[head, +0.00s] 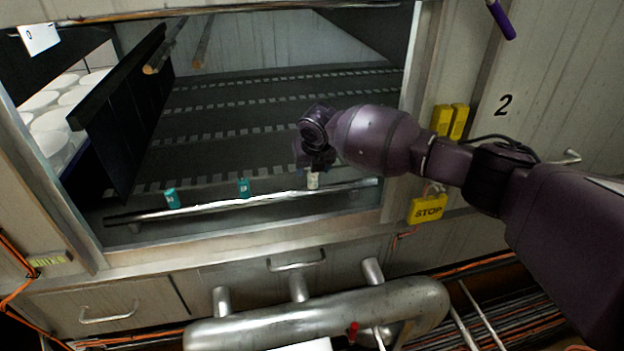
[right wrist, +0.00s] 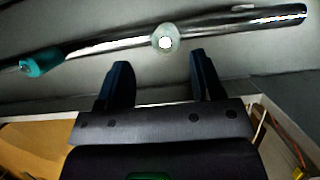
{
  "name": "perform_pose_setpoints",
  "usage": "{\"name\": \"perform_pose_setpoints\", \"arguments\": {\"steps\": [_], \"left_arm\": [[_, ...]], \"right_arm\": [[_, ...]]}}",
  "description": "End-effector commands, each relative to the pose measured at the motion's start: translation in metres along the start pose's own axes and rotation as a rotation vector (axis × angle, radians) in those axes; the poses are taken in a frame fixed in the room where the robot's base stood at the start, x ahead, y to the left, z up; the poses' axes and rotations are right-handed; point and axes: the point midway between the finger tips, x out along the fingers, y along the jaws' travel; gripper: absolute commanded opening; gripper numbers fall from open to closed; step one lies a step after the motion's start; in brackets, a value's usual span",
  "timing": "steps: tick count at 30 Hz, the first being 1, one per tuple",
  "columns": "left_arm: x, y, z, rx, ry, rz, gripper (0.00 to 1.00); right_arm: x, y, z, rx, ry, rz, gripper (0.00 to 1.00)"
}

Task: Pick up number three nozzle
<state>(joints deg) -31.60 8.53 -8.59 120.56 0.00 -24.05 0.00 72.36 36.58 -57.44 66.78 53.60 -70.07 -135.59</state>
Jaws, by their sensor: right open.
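Three small nozzles stand in a row along a metal rail: a teal one (head: 172,198) at the left, a teal one (head: 243,187) in the middle and a whitish one (head: 313,181) at the right. Their markings are too small to read. My right gripper (head: 316,161) is just above the whitish nozzle and partly overlaps it in the head view. In the right wrist view, the open, empty fingers (right wrist: 160,76) point toward the whitish nozzle (right wrist: 165,42), which sits beyond the fingertips, roughly centred between them. A teal nozzle (right wrist: 42,62) is off to the left.
The metal rail (head: 250,201) runs along the front of a dark conveyor (head: 270,115) inside a framed opening. A dark divider panel (head: 130,110) stands at the left. Large metal pipes (head: 320,312) lie below.

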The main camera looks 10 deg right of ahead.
Motion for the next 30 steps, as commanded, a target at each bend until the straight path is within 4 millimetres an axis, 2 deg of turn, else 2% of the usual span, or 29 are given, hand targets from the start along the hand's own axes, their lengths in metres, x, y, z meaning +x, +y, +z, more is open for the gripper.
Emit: {"name": "perform_pose_setpoints", "arguments": {"steps": [1, 8, 12, 17, 27, 30], "left_arm": [[0.001, 0.000, 0.002, 0.000, -0.003, 0.001, 0.00], [0.003, 0.001, 0.006, 0.002, -0.010, 0.002, 0.00], [0.006, 0.001, 0.015, 0.004, -0.025, 0.004, 0.00], [0.009, 0.001, 0.018, 0.009, -0.028, 0.006, 0.00], [0.012, 0.000, 0.005, 0.013, -0.002, 0.007, 0.00], [0.012, 0.000, 0.006, 0.013, -0.004, 0.006, 0.00]], "right_arm": [[0.007, 0.000, -0.001, 0.001, 0.002, 0.000, 0.60], [0.019, -0.002, 0.001, 0.003, 0.001, -0.001, 0.60], [0.041, -0.007, 0.002, 0.002, 0.004, -0.001, 0.60], [0.059, -0.008, 0.003, 0.002, 0.003, 0.000, 0.60], [0.061, -0.008, 0.005, 0.002, -0.003, 0.000, 0.60], [0.061, -0.008, 0.005, 0.002, -0.003, 0.000, 0.46]]}}
